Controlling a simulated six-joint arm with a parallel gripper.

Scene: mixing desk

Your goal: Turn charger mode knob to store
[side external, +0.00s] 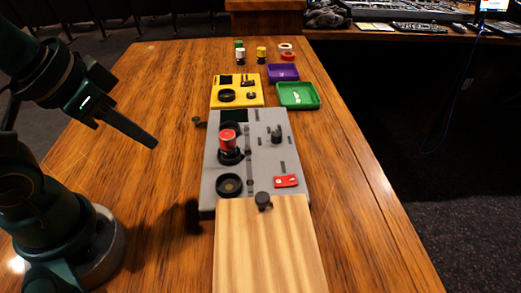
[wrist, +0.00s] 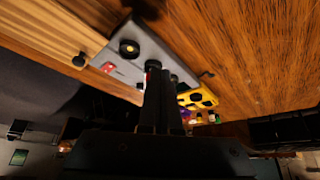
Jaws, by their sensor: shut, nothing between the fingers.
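The grey panel (side external: 260,160) bears a black upright knob (side external: 276,134), a red-topped cylinder (side external: 228,140) in a dark round holder, an empty-looking dark ring (side external: 230,185) and a red plate (side external: 286,181). The yellow panel (side external: 238,80) behind it has a round dark part (side external: 227,96) and a small dark knob (side external: 252,96). No label is readable, so I cannot tell which is the charger mode knob or its setting. My gripper (side external: 154,143) is shut and empty, up and left of the grey panel, touching nothing. In the wrist view my gripper (wrist: 160,74) hides part of the panels.
A light wooden board (side external: 268,250) with a black knob (side external: 263,200) adjoins the grey panel in front. A purple tray (side external: 283,73) and a green tray (side external: 297,96) stand behind, with small jars (side external: 261,54) farther back. The table's left side is mostly clear.

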